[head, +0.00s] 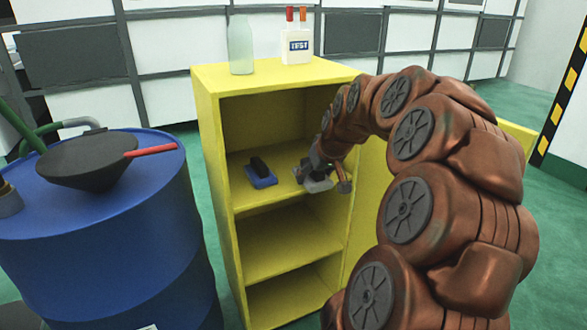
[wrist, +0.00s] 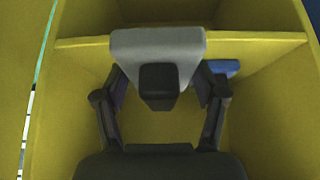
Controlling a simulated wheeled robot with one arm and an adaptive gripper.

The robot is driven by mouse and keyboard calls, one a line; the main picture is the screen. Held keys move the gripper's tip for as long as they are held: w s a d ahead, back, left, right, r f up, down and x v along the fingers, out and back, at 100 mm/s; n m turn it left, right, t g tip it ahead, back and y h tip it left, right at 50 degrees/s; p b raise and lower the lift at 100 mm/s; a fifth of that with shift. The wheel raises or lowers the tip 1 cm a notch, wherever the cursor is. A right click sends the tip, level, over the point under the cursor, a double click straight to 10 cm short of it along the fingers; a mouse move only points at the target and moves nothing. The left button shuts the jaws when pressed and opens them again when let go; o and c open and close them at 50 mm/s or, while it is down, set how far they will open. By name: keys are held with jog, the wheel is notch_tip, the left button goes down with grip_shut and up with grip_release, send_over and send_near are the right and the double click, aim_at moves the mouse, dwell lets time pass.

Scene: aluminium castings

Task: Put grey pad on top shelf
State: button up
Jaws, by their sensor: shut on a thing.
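The yellow cabinet has an open top compartment, whose shelf (head: 284,162) also shows its edge in the wrist view (wrist: 85,42). The grey pad (head: 318,186) with a dark handle is at the right front of this shelf; it fills the upper middle of the wrist view (wrist: 158,44). My gripper (head: 316,170) is shut on the grey pad, with its two fingers on either side of it in the wrist view (wrist: 160,82). I cannot tell whether the pad touches the shelf or hangs just above it.
A blue pad (head: 262,180) with a black handle lies on the same shelf to the left. A glass bottle (head: 240,45) and a white TEST bottle (head: 298,47) stand on the cabinet top. A blue drum (head: 120,230) with a black funnel (head: 88,160) stands left. Lower compartments look empty.

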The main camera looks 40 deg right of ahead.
jog(key=w+d, duration=0.1)
jog(key=w, duration=0.2)
jog(key=w+d+b, duration=0.1)
jog(key=w, duration=0.3)
jog(key=w+d, duration=0.1)
jog(key=w, duration=0.3)
jog(key=shift+d+f+b, duration=0.1)
jog(key=shift+d+b, duration=0.2)
jog(key=shift+b, duration=0.1)
jog(key=shift+s+f+b, duration=0.1)
jog(key=shift+f+b, duration=0.55)
jog(key=shift+f, duration=1.05)
jog(key=shift+f, duration=0.1)
jog(key=o, duration=1.1)
